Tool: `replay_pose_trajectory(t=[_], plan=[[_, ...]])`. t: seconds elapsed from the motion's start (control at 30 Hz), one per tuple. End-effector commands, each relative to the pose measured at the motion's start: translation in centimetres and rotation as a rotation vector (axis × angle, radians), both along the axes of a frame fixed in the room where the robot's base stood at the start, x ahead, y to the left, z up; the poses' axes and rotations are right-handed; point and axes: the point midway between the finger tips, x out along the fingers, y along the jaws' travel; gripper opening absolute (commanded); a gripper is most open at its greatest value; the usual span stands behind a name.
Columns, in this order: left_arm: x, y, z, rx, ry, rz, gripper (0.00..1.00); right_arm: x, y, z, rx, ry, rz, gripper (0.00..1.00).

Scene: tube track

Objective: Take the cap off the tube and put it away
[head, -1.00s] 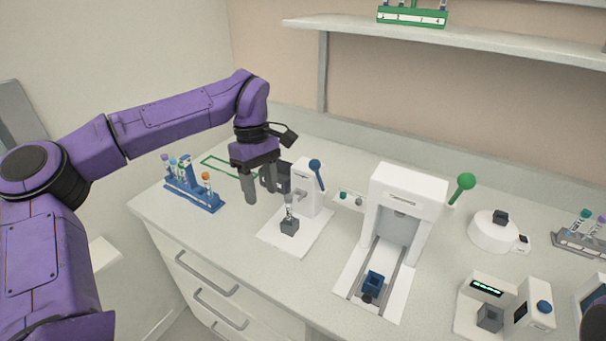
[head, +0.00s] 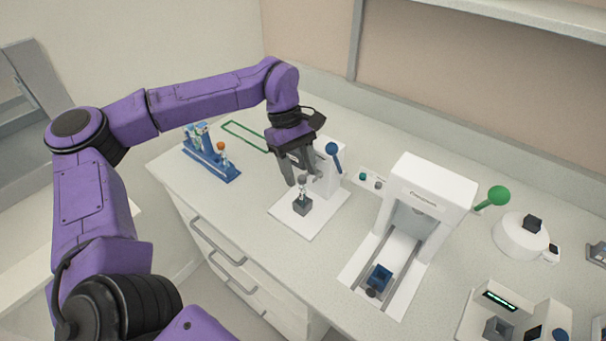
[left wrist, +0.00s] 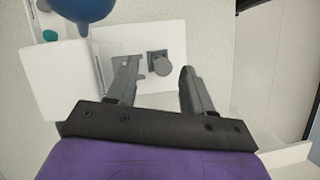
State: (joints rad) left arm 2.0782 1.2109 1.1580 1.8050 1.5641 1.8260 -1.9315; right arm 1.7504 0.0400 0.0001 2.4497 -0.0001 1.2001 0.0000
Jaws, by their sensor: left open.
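A small tube (head: 302,187) stands upright in a dark grey block (head: 302,205) on the white base plate of a device with a blue ball lever (head: 333,149). In the left wrist view the tube's grey top (left wrist: 159,67) shows over its square block; whether that top is a cap is unclear. My left gripper (head: 304,180) is open and points down above the tube. In the left wrist view its fingers (left wrist: 158,72) lie on either side of the tube with gaps, apparently not touching it. My right gripper is out of view.
A small white strip with a teal knob (head: 363,176) and a grey one lies right of the device. A blue rack (head: 212,165) with several tubes stands left. A white machine (head: 432,190) with a green ball lever stands right. The counter's front left is clear.

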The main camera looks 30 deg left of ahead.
Motion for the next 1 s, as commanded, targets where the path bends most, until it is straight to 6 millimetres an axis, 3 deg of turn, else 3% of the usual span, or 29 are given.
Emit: replay_pose_trajectory(t=[0.23, 0.37, 0.77, 1.0], plan=[[0.0, -0.2, -0.3, -0.001, -0.002, -0.001, 0.48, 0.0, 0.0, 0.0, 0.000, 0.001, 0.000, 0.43], [0.0, -0.2, -0.3, 0.000, -0.001, -0.002, 0.08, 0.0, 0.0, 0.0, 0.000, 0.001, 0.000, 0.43], [0.1, -0.1, 0.4, 0.001, -0.004, -0.001, 0.08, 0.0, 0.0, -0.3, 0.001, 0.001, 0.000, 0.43], [0.1, -0.1, 5.9, 0.002, -0.007, -0.001, 0.08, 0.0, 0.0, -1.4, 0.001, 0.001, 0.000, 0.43]])
